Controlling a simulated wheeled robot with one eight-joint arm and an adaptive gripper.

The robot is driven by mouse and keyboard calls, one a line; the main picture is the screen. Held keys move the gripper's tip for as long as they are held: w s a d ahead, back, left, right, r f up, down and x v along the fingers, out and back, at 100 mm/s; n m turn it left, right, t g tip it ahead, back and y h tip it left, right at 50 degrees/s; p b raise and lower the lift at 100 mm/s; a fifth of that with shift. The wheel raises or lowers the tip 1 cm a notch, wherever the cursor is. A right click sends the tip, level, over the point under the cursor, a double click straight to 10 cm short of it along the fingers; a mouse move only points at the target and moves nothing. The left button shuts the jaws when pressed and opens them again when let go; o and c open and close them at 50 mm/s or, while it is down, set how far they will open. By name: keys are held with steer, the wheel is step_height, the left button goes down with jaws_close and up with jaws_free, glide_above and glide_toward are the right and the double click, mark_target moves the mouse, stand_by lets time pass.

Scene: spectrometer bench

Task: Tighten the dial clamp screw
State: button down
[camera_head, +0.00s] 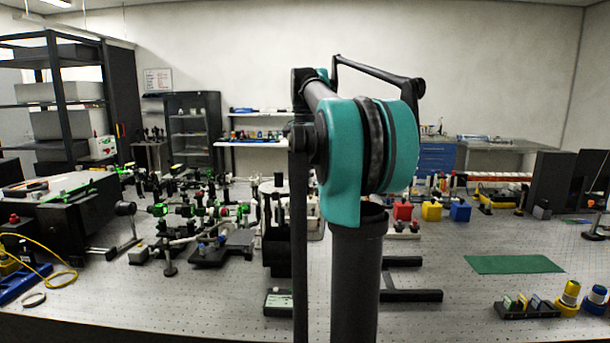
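The dial clamp screw cannot be made out in the head view. An instrument with pale parts (313,226) stands mid-bench, mostly hidden behind my arm; I cannot tell whether it carries the dial. My arm, teal and black, rises through the middle of the picture and blocks the bench behind it. My gripper does not show, so its state and what it may hold are hidden.
The perforated bench top (460,300) is fairly clear at front right. A green mat (514,264) lies there, near a small rack (527,307) and yellow-blue knobs (568,297). Optical mounts (190,212) crowd the left. Red, yellow and blue blocks (432,211) stand behind.

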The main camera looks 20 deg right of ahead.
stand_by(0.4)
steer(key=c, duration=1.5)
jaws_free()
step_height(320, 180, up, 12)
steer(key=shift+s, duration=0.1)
